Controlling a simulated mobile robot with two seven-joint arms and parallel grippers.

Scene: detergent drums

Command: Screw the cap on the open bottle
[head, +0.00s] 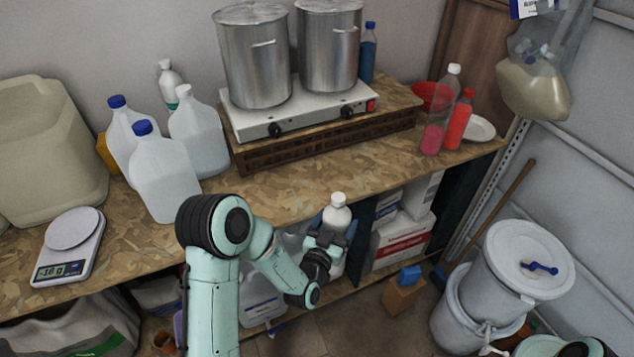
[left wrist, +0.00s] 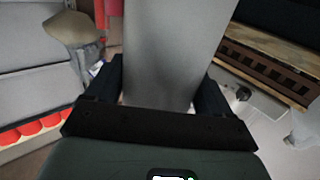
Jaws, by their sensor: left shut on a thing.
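A white bottle with a white top (head: 337,217) is held upright in my left gripper (head: 330,240), in front of the shelf edge. In the left wrist view its pale grey body (left wrist: 170,50) stands between the two dark fingers, and its top is out of that view. A translucent jug with a whitish top (head: 197,127) stands on the bench; I cannot tell whether it is capped or open. Two similar jugs have blue caps, the front one (head: 163,180) and the rear one (head: 120,130). I see no loose cap. My right gripper is not in view.
A hot plate (head: 300,110) with two steel pots stands on a raised board. A scale (head: 70,245) is at the left. A clear pink-bottomed bottle (head: 436,130) and a red bottle (head: 459,120) stand at the right. The bench front between jugs and bottles is clear.

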